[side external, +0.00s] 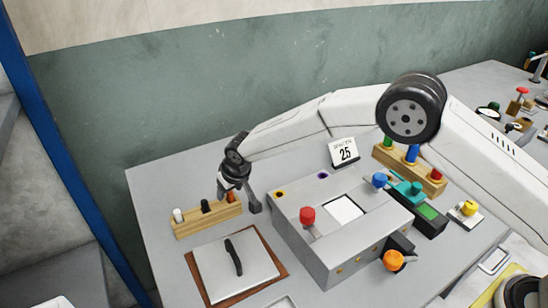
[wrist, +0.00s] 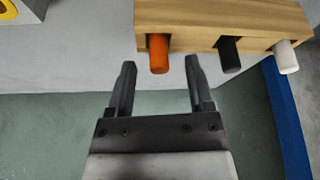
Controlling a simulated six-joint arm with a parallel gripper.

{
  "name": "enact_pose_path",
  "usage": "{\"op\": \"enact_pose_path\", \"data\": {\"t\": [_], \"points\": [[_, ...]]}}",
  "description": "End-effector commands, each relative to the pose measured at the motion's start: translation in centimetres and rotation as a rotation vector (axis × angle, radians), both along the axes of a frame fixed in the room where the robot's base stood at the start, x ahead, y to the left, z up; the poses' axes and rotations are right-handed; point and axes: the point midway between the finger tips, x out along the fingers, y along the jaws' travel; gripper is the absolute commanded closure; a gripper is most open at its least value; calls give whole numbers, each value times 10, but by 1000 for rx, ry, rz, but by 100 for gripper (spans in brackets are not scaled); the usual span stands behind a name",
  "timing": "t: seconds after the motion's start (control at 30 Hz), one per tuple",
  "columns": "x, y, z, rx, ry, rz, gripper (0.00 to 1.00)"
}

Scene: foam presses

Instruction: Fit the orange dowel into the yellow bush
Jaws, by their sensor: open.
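The orange dowel (wrist: 158,55) stands in the wooden rack (wrist: 200,25), beside a black dowel (wrist: 230,52) and a white dowel (wrist: 286,56). My gripper (wrist: 160,63) is open, with one finger on either side of the orange dowel's end in the wrist view and visible gaps to both. In the side external view my gripper (side external: 238,198) is at the right end of the rack and partly hides the orange dowel (side external: 231,197). The yellow bush (side external: 279,194) is a ring with a dark hole at the grey block's back left corner; part of it shows in the wrist view (wrist: 7,8).
The grey block (side external: 300,235) carries a red knob (side external: 308,215), a blue knob (side external: 379,180) and a purple bush (side external: 323,174). A second rack (side external: 405,170) stands behind it. A board with a black handle (side external: 234,257) lies in front of the first rack. The table's left back is clear.

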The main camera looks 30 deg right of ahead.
Motion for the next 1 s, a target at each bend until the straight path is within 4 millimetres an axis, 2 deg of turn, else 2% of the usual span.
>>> {"op": "enact_pose_path", "data": {"t": [0.17, 0.7, 0.77, 0.9, 0.93, 1.0], "points": [[4, 1, -10, 1, -1, 0, 33], [4, 1, -10, 1, -2, 0, 33], [4, 1, -10, 1, -2, 0, 49], [4, 1, -10, 1, -2, 0, 93], [4, 1, -10, 1, -2, 0, 100], [4, 1, -10, 1, -2, 0, 100]]}}
